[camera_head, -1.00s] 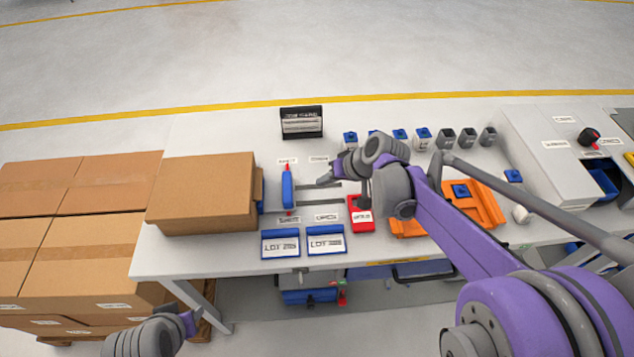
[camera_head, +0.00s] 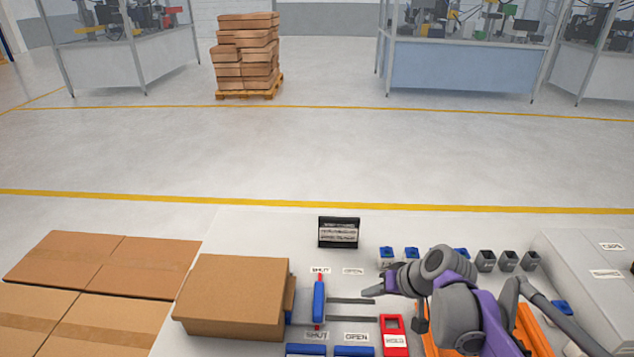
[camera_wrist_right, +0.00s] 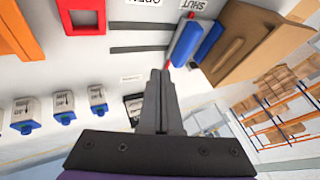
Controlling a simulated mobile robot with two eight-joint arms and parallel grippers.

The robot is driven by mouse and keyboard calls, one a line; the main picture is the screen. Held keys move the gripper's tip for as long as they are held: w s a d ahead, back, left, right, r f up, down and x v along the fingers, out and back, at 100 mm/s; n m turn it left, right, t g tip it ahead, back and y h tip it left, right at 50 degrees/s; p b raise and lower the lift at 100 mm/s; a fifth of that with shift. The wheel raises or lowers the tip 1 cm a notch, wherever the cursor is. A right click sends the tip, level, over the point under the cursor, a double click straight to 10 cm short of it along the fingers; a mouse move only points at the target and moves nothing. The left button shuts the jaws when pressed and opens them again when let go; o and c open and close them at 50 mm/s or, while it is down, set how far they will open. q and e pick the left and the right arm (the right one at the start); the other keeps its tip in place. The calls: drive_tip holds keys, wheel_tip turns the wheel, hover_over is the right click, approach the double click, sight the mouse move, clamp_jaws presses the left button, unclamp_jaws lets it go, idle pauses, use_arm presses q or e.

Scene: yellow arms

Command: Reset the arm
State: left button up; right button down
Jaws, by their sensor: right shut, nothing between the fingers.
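My right arm reaches in from the lower right in the head view, grey and purple. Its gripper (camera_head: 376,291) is above the table, to the right of a blue slider handle (camera_head: 319,301) and near two dark slots. In the right wrist view the gripper's fingers (camera_wrist_right: 159,75) are pressed together with nothing between them. The same blue handle (camera_wrist_right: 187,42) shows there beside the slots, apart from the fingers. My left gripper is outside both current views.
A cardboard box (camera_head: 232,297) stands on the table left of the handle. A black sign (camera_head: 339,232) stands at the back edge. A red frame (camera_head: 394,337) and orange tray (camera_head: 527,327) lie near my right arm. Several small blue and grey containers line the back.

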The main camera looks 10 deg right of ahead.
drive_tip(key=s+a+f+h, duration=0.1)
drive_tip(key=s+f+h, duration=0.1)
drive_tip(key=s, duration=0.7)
drive_tip(key=s+a+f+n+h, duration=0.1)
drive_tip(key=s+f, duration=0.3)
drive_tip(key=s, duration=0.6)
drive_tip(key=shift+a+f+g+h, duration=0.3)
drive_tip(key=shift+a+h, duration=0.4)
drive_tip(key=shift+a, duration=0.05)
drive_tip(key=shift+w, duration=0.1)
